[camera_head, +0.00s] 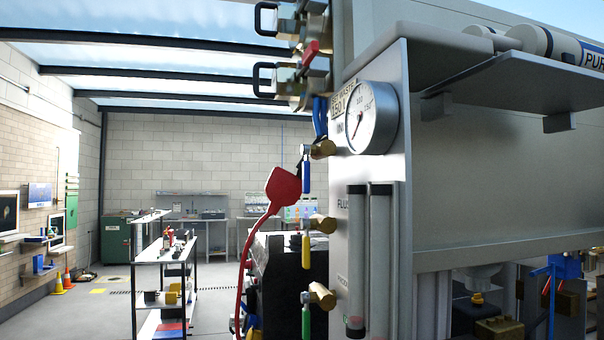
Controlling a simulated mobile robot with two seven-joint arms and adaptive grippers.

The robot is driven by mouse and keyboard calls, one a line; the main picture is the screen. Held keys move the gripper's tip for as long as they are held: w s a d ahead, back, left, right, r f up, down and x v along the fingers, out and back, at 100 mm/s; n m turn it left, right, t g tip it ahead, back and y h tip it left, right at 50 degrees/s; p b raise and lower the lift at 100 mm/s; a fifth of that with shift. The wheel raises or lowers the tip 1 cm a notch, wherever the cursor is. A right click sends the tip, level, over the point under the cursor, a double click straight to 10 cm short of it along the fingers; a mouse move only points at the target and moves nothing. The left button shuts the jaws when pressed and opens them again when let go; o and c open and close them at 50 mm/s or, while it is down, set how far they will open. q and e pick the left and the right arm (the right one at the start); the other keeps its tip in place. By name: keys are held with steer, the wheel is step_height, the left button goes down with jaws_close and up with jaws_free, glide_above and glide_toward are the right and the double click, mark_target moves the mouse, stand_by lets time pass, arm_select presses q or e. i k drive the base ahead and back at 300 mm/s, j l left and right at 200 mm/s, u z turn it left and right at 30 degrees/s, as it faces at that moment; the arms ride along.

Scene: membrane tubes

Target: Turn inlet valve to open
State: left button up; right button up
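Several valves stick out from the left side of the grey panel (405,200). One has a blue lever (306,177) hanging straight down from a brass body (322,149). Below it are a yellow lever (306,251) and a green lever (306,322), both also hanging down. A red lever (311,53) sits tilted on fittings near the top. I cannot read a label that tells which one is the inlet valve. Neither of my grippers shows in this view.
A round pressure gauge (371,118) and clear flow tubes (381,260) are on the panel. A red paddle-shaped piece (283,190) with a red cable hangs left of the valves, near a black unit (290,280). A shelf cart (163,255) stands further back left, with open floor around it.

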mark_target(305, 148)
steer(key=k+l+z, duration=0.1)
steer(key=k, duration=1.05)
steer(key=z, duration=3.8)
steer(key=k+j+z, duration=0.2)
steer(key=k+j, duration=0.35)
steer(key=k+j+z, duration=0.2)
steer(key=k+j, duration=0.2)
steer(key=k, duration=0.25)
steer(key=k+j, duration=0.6)
steer(key=k, duration=0.15)
steer(key=k+j, duration=0.55)
steer(key=k, duration=0.2)
